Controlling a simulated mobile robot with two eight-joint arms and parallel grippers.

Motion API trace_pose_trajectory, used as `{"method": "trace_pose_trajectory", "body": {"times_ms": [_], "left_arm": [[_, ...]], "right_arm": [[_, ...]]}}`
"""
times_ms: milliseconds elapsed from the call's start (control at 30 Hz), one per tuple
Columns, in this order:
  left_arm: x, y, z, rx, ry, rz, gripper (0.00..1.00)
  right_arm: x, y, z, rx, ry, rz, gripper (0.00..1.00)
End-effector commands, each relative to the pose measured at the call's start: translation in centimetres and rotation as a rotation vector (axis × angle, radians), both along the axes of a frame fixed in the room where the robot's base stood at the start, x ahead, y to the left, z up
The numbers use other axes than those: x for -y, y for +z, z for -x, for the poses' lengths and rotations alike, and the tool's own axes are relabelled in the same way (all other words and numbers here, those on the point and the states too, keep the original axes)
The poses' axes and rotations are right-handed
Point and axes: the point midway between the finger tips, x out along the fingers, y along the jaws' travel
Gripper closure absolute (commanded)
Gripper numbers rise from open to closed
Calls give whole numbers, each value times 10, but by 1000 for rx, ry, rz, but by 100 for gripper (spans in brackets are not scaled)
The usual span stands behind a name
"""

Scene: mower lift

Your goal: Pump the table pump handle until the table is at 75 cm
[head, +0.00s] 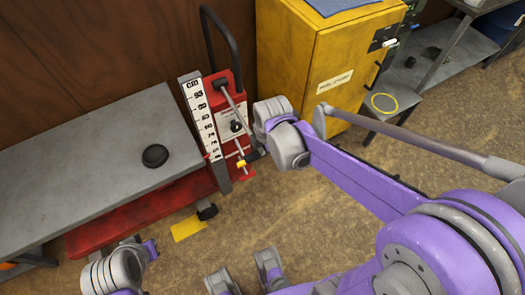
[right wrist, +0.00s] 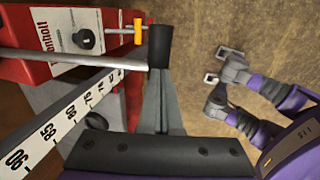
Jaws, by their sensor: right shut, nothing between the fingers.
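The lift table (head: 85,140) has a grey top and a red base. Its red pump column (head: 226,125) carries a white cm scale (head: 200,118); in the right wrist view the scale (right wrist: 75,118) shows numbers from 90 downward. I cannot read the table's height. The pump handle is a thin grey rod (head: 232,103) sloping down from the column; the rod (right wrist: 75,60) ends at a black grip (right wrist: 160,46) in the right wrist view. My right gripper (head: 254,154) is shut and empty, its fingertips (right wrist: 158,75) close to the grip. Contact is unclear.
A black disc (head: 155,156) lies on the tabletop. A black push bar (head: 235,45) rises behind the column. A yellow cabinet (head: 300,60) stands close behind my right arm. A yellow pedal (head: 188,229) sits low by the base. The brown floor in front is open.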

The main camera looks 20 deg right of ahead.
Motion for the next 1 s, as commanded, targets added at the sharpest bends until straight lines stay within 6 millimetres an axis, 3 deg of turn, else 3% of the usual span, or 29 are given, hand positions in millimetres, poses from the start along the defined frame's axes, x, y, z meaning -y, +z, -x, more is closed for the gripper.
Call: {"method": "trace_pose_trajectory", "body": {"times_ms": [100, 300, 1000], "left_arm": [[0, 6, -1, 2, 0, 0, 100], [0, 9, -1, 3, 0, 0, 100], [0, 9, -1, 3, 0, 0, 100]], "right_arm": [[1, 23, 6, 1, 0, 0, 100], [1, 41, 10, 1, 0, 1, 100], [2, 43, 11, 2, 0, 2, 100]]}}
